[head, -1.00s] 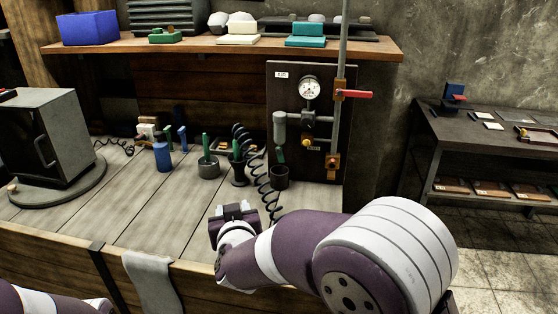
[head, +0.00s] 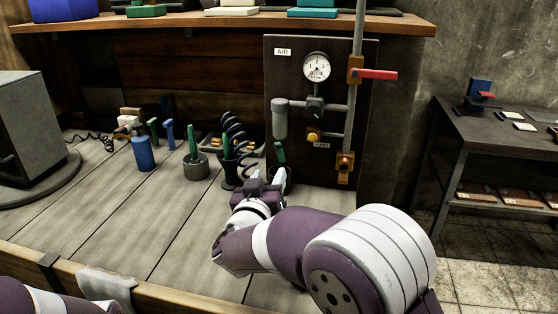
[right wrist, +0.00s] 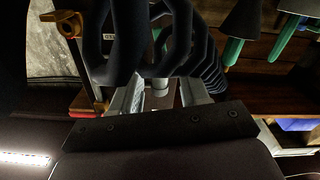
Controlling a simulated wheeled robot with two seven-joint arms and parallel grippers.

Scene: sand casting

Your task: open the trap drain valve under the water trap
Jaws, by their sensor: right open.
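The water trap (head: 280,119) is a grey upright cylinder on the dark air panel (head: 340,165). A small green lever (head: 280,152), apparently the trap drain valve, slants just below it. My right gripper (head: 264,174) is open, low in front of the panel, below and slightly left of the lever. The dark cup under the trap is mostly hidden behind it. In the right wrist view the open fingers (right wrist: 163,95) stand either side of a grey cylindrical part beyond them; I cannot tell whether they touch it. My left gripper is out of view.
A black coiled hose (head: 235,135) hangs just left of my right gripper; its loops also cross the right wrist view (right wrist: 122,40). A pot (head: 195,167) with a green-handled tool and a blue bottle (head: 143,153) stand left. A red lever (head: 377,74) juts out right.

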